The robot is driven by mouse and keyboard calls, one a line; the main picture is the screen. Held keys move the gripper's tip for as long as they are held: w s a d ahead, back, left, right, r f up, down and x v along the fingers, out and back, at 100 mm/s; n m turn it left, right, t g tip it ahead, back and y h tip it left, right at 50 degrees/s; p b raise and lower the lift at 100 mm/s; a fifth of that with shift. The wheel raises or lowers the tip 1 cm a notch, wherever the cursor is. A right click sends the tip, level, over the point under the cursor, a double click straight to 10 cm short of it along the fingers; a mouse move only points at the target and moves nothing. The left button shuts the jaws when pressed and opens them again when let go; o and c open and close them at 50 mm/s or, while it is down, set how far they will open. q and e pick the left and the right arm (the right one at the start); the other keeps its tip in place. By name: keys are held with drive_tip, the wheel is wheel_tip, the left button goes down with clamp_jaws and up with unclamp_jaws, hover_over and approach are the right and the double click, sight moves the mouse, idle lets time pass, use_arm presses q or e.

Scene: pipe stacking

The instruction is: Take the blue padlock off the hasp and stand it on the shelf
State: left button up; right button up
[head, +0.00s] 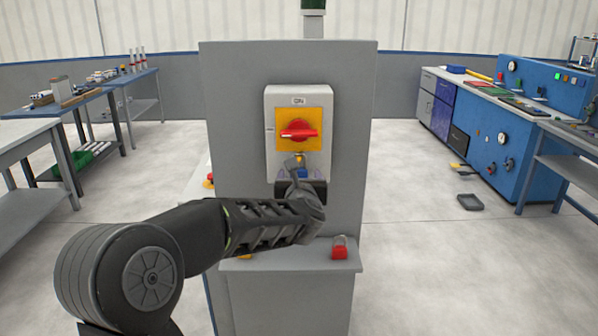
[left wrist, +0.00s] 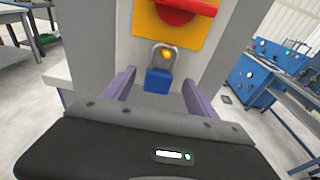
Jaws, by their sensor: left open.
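The blue padlock (head: 302,173) hangs by its grey shackle from the brass-coloured hasp (head: 299,158), below the red rotary switch. In the left wrist view the blue padlock (left wrist: 157,80) hangs upright, with its shackle around the hasp (left wrist: 166,55). My left gripper (left wrist: 158,86) is open, with one purple finger on each side of the padlock body; I cannot tell whether either touches it. In the head view my left gripper (head: 301,187) partly covers the padlock. The grey shelf (head: 290,264) juts out below the switch box. My right gripper is not in view.
A red padlock (head: 339,248) stands on the shelf's right part. A yellow item (head: 245,256) shows at its left, partly behind my arm. The red switch handle (head: 299,133) sticks out just above the hasp. The shelf's middle looks clear, though my arm hides part of it.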

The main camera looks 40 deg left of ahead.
sight(302, 173)
use_arm(q)
drive_tip(key=x, duration=0.2)
drive_tip(key=shift+w+a, duration=0.25)
drive_tip(key=shift+w, duration=0.05)
idle(0.3)
clamp_jaws()
idle(0.5)
